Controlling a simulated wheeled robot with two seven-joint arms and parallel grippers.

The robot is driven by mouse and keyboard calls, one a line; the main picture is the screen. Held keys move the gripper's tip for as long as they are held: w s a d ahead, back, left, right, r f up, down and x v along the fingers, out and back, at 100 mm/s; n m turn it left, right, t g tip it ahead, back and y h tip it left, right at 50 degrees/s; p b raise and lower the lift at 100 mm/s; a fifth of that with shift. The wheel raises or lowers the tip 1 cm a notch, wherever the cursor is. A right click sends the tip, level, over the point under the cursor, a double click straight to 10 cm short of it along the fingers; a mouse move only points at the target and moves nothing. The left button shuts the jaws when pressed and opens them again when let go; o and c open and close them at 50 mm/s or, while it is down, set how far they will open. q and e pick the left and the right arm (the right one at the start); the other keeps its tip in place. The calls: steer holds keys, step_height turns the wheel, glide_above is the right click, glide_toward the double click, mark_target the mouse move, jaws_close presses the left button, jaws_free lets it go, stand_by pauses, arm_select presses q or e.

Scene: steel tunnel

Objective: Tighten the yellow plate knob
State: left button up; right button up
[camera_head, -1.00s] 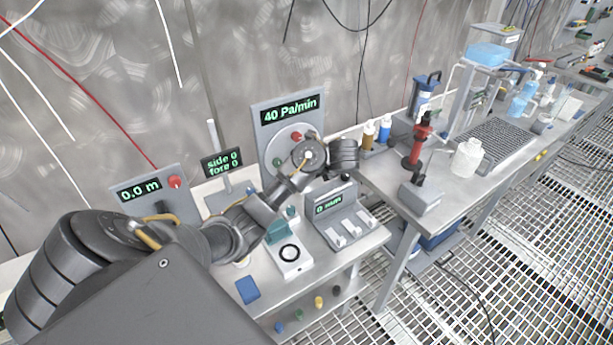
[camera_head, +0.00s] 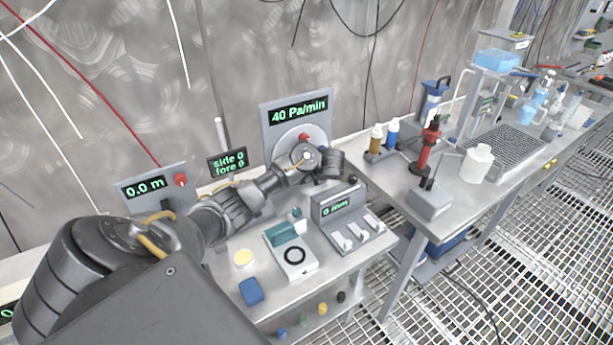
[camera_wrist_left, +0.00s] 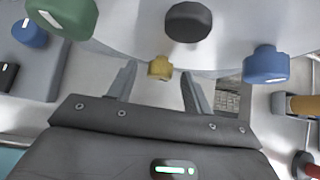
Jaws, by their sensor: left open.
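The yellow plate knob (camera_wrist_left: 160,67) is small and sits at the lower rim of a pale round plate (camera_wrist_left: 125,38) in the left wrist view. Green (camera_wrist_left: 62,15), black (camera_wrist_left: 188,22) and blue (camera_wrist_left: 265,65) knobs are around it on the plate. My left gripper (camera_wrist_left: 157,78) is open, with one finger on each side of the yellow knob; I cannot tell whether either touches it. In the head view the plate (camera_head: 284,146) is under the 40 Pa/min display, partly hidden by my left arm, and the yellow knob is hidden. My right gripper is not in view.
A second bench at right carries bottles and a red stand (camera_head: 428,150). Grating floor is at right.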

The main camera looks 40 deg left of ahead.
arm_select(q)
steer(key=shift+a+f, duration=0.15)
steer(key=c, duration=1)
steer(key=shift+o, duration=0.2)
steer(key=shift+w+r+g+p, duration=0.1)
steer(key=shift+r+g+p, duration=0.2)
steer(key=shift+p, duration=0.6)
steer(key=shift+w+m+g+y+p, duration=0.15)
steer(key=shift+m+g+y+p, duration=0.3)
steer(key=shift+g+p, duration=0.2)
steer(key=shift+f+m+g, duration=0.25)
steer(key=shift+m+g, duration=0.1)
steer(key=shift+w+f+g, duration=0.1)
steer(key=shift+g, duration=0.3)
steer(key=shift+w+f+m+g+y+b, duration=0.1)
steer(key=shift+m+g+y+b, duration=0.4)
steer(key=shift+m+g, duration=0.2)
